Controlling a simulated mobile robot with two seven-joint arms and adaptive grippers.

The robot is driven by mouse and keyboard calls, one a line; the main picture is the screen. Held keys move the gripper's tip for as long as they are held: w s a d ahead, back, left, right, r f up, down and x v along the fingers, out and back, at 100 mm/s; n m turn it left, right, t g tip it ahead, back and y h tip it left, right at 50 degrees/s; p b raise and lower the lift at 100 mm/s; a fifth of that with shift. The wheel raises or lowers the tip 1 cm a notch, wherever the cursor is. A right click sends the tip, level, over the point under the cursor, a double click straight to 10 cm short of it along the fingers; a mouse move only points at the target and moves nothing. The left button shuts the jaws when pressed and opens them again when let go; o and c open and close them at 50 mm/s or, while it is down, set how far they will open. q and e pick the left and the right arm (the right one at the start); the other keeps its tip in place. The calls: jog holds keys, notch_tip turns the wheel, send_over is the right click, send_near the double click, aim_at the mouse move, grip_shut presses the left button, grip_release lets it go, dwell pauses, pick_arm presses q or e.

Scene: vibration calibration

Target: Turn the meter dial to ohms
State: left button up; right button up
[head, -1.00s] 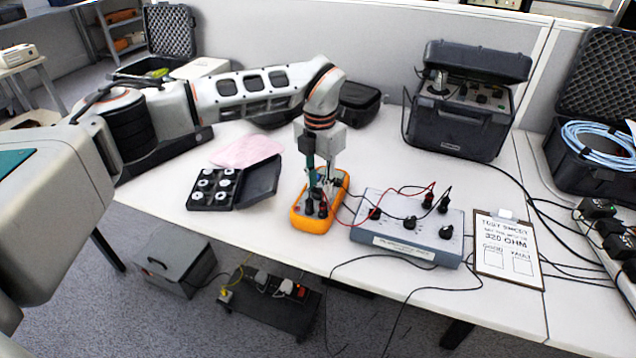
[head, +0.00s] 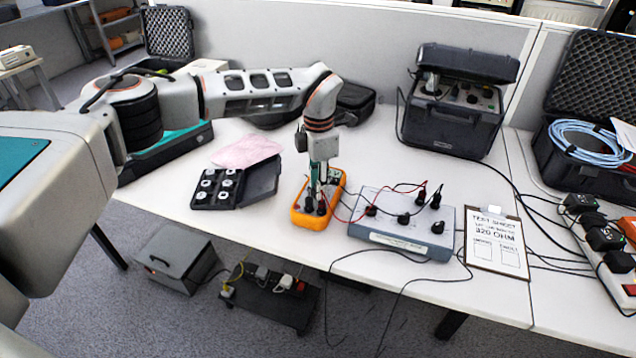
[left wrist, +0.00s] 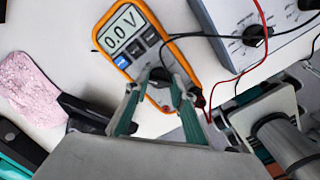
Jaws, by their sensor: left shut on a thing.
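The orange-and-grey meter (head: 309,222) lies on the table in the head view. In the left wrist view the meter (left wrist: 150,14) has its display (left wrist: 124,30) reading 0.0 V. Its dark round dial (left wrist: 160,75) sits below the buttons. My left gripper (head: 317,188) points down over the meter. In the left wrist view the fingers of the left gripper (left wrist: 160,88) are on either side of the dial and shut on it. The dial's pointer and range marks are mostly hidden by the fingers.
A grey box with knobs (head: 385,240) stands right of the meter, with red and black leads between them. A test sheet on a clipboard (head: 497,262) lies farther right. A black case of round parts (head: 203,203) and a pink cloth (head: 246,151) lie left.

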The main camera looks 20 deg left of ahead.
pick_arm(q)
jog(key=o, duration=1.1)
jog(key=shift+r, duration=0.1)
notch_tip(320, 180, up, 12)
